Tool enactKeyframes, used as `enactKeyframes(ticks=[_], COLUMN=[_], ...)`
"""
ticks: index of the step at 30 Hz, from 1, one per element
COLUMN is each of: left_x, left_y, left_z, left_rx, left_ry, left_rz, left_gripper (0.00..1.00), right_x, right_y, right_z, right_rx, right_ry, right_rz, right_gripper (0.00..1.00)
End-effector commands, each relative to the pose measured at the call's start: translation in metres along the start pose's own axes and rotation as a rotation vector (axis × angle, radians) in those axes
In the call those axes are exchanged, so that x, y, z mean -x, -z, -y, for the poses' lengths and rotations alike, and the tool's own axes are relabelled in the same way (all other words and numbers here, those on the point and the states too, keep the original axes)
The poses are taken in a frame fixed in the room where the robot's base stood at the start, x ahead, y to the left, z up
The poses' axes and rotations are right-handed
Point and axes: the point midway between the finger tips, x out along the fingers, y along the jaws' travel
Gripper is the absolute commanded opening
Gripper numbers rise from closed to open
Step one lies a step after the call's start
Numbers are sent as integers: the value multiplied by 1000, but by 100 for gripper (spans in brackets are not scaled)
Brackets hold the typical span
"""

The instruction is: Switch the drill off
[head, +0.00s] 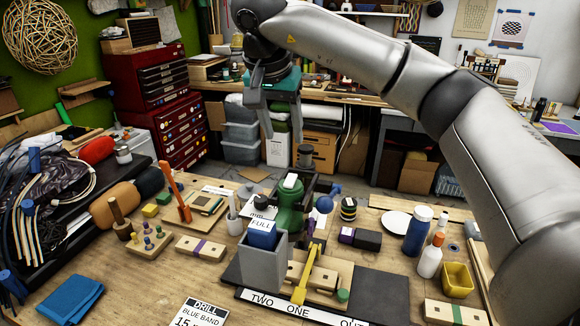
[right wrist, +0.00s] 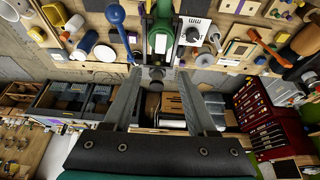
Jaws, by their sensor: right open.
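The drill (head: 289,212) is a green machine near the middle of the bench's far side, with a pale piece on top and a blue ball (head: 324,204) on a lever at its right. The right wrist view shows its green body (right wrist: 163,22) and the blue lever ball (right wrist: 115,14) from above. My right gripper (head: 284,140) is open and empty, fingers pointing down, above and apart from the drill. The right wrist view shows both fingertips (right wrist: 161,74) spread, with the drill beyond them. The switch's position cannot be made out. My left gripper is out of view.
A grey bin (head: 262,265) with a blue block and FULL sign stands in front of the drill. A yellow lever piece (head: 306,275) is beside it. A blue bottle (head: 418,231) and white bottle (head: 430,258) stand right. A wooden peg block (head: 148,243) lies left.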

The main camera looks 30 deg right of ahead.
Motion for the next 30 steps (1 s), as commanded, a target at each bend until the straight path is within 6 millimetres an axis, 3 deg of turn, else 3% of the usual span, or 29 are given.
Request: enactKeyframes(ticks=[6, 15, 21, 30], left_x=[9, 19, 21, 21], left_y=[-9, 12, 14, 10], left_z=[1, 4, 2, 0], left_rx=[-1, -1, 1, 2], left_ry=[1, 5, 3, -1], left_rz=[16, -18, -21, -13], left_gripper=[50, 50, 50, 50], right_x=[-48, -106, -124, -128], right_y=[0, 0, -1, -1], right_z=[-1, -1, 0, 1], right_rx=[0, 0, 0, 1], right_ry=[-5, -2, 0, 2], right_rz=[4, 3, 2, 1], right_gripper=[57, 57, 57, 57])
